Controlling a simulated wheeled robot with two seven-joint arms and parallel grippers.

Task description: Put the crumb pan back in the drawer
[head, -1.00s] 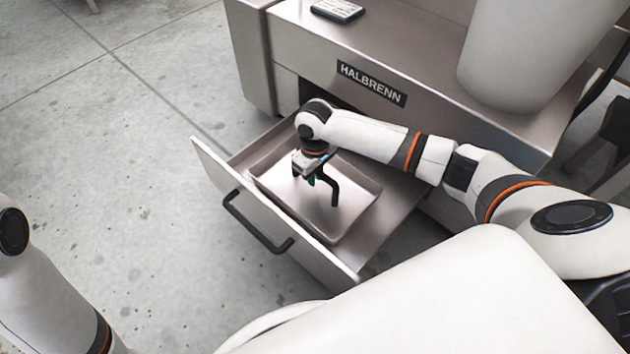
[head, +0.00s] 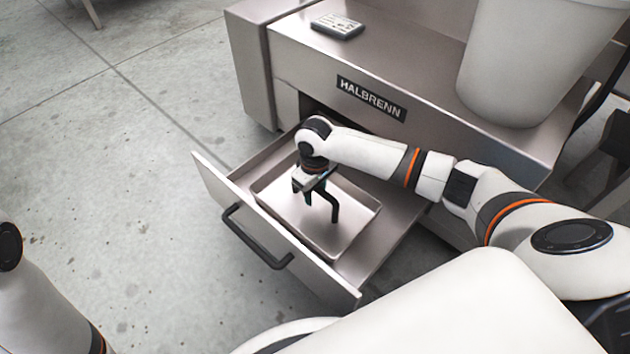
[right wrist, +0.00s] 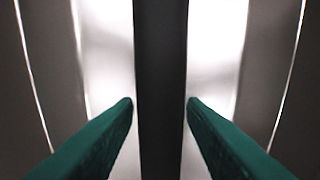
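The crumb pan (head: 349,240) is a shallow metal tray with a dark upright handle (head: 335,204). It lies inside the pulled-out drawer (head: 375,268) and looks level on its floor. My right gripper (head: 302,197) is above the pan at the handle. In the right wrist view its green fingertips (right wrist: 160,102) meet both sides of the dark handle bar (right wrist: 160,50), with no gap seen at the tips. The pan's underside is hidden. My left arm shows at the lower left, but its gripper is out of view.
The drawer front has a black handle (head: 255,240). The cabinet with the HALBRENN plate (head: 371,99) stands behind. On it are a white bin (head: 530,65) and a small grey keypad-like device (head: 337,26). Bare floor (head: 120,160) lies to the left.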

